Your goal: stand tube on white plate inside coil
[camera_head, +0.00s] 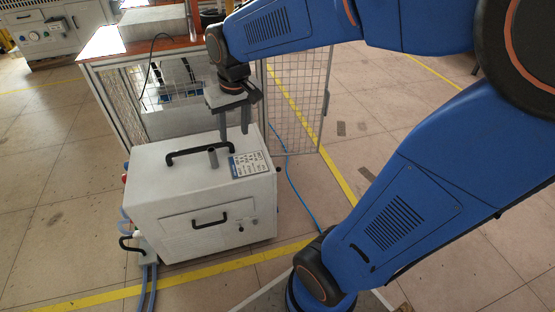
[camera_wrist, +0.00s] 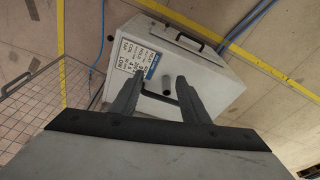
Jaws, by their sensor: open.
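A short dark grey tube (camera_head: 213,157) stands upright on top of a white cabinet, beside its black handle. It also shows in the wrist view (camera_wrist: 166,86), between the two fingers as seen from there. My gripper (camera_head: 234,136) points down above the cabinet, with its fingers apart and nothing between them. In the head view it is a little above and to the right of the tube, and I see no contact. The wrist view shows both open fingers (camera_wrist: 159,80). I cannot make out the coil or the white plate in either view.
The white cabinet (camera_head: 180,210) has black handles (camera_head: 198,150) and a printed label (camera_head: 250,164). Behind it stands a mesh-sided bench (camera_head: 120,90) with an open mesh door (camera_head: 298,100). A blue hose (camera_head: 290,185) lies on the floor.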

